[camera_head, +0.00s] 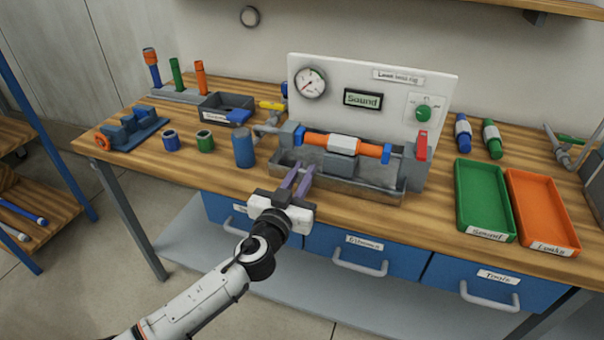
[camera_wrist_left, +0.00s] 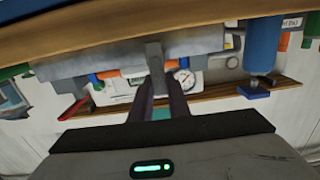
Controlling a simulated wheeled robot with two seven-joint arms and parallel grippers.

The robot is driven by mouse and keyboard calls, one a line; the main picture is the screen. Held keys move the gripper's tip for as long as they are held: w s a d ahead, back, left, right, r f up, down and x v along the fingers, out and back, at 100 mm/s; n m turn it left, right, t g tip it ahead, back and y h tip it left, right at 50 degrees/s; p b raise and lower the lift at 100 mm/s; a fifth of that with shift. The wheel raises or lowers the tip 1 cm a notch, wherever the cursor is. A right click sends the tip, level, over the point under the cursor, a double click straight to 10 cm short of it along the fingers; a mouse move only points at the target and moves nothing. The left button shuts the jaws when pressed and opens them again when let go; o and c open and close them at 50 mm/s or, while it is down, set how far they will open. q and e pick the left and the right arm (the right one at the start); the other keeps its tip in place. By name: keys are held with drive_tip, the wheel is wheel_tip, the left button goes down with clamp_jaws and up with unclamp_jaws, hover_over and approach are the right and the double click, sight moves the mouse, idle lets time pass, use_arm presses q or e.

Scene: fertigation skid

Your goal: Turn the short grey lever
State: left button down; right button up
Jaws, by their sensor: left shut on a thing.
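The short grey lever (camera_wrist_left: 154,56) shows in the left wrist view as a small grey bar between my fingers, in front of the grey tray. In the head view it is mostly hidden by my fingers. My left gripper (camera_head: 299,175) reaches over the bench's front edge to the left front of the test rig. Its purple-grey fingers also show in the left wrist view (camera_wrist_left: 157,92), closed on the lever. My right gripper is not in view.
A white panel (camera_head: 340,78) with a gauge stands behind the rig. A red handle (camera_head: 421,145) is at its right end and a blue cylinder (camera_head: 244,149) to its left. Green (camera_head: 483,168) and orange (camera_head: 518,178) trays lie to the right. Blue drawers (camera_head: 392,250) are below.

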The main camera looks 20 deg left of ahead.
use_arm(q)
drive_tip(key=shift+d, duration=0.1)
drive_tip(key=m, duration=0.2)
drive_tip(key=d+m+b, duration=0.1)
drive_tip(key=m, duration=0.1)
drive_tip(key=shift+d+f, duration=0.1)
drive_tip(key=shift+f, duration=0.05)
drive_tip(key=m, duration=0.2)
drive_tip(key=d+f+m+b, duration=0.1)
drive_tip(key=m, duration=0.1)
drive_tip(key=shift+d+m, duration=0.1)
drive_tip(key=shift+m, duration=0.2)
drive_tip(key=m, duration=0.3)
drive_tip(key=d+f+m+b, duration=0.1)
drive_tip(key=shift+m, duration=0.3)
drive_tip(key=shift+d+f+m, duration=0.1)
drive_tip(key=shift+f+m, duration=0.3)
drive_tip(key=shift+m, duration=0.7)
drive_tip(key=shift+f+m, duration=0.35)
drive_tip(key=shift+m, duration=0.75)
drive_tip(key=c, duration=1.7)
unclamp_jaws()
drive_tip(key=shift+s, duration=0.1)
drive_tip(key=shift+b, duration=0.3)
